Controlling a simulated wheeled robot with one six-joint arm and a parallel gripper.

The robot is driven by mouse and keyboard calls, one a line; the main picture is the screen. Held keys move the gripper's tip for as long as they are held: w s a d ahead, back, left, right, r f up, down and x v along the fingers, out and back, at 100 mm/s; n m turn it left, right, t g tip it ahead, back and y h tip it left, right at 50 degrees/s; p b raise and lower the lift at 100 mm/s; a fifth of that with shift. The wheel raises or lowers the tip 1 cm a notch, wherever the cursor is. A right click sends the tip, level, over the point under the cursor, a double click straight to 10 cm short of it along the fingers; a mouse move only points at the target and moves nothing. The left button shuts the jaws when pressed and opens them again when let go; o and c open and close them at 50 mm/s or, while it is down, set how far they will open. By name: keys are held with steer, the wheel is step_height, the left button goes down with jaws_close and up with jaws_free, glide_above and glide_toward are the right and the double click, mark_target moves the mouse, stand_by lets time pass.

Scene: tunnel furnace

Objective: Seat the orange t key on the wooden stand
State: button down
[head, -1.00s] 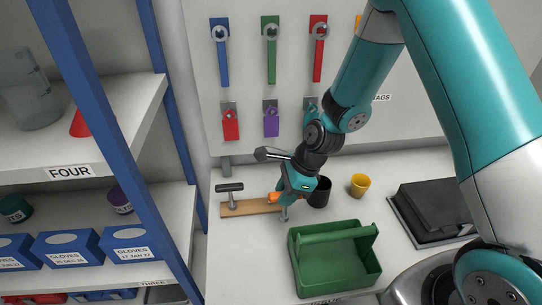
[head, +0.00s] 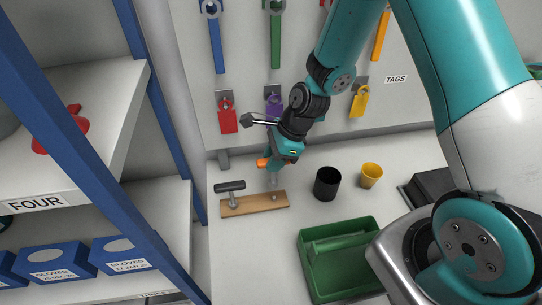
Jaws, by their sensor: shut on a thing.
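The orange t key (head: 262,163) is in my gripper (head: 272,165), which is shut on its crossbar. Its grey shaft (head: 273,180) points down over the right part of the wooden stand (head: 240,206). The shaft's lower end shows close to a small round mark on the stand. I cannot tell whether it touches the wood. My fingers hide part of the orange crossbar.
A black cup (head: 327,184) and a yellow cup (head: 371,175) stand right of the stand. A green tray (head: 311,268) is in front. Tags hang on the back wall (head: 400,110); a blue-framed shelf (head: 118,200) is at left. The bench between is clear.

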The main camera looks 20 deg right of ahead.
mark_target(274, 181)
steer(key=shift+d+f+b, duration=0.15)
steer(key=shift+f+b, duration=0.4)
steer(key=shift+f, duration=0.1)
steer(key=shift+f+b, duration=1.7)
steer(key=shift+f, duration=0.2)
steer(key=shift+f, duration=0.45)
steer(key=shift+f, duration=0.3)
steer(key=shift+f, duration=0.25)
stand_by(0.6)
stand_by(0.3)
steer(key=c, duration=0.8)
jaws_free()
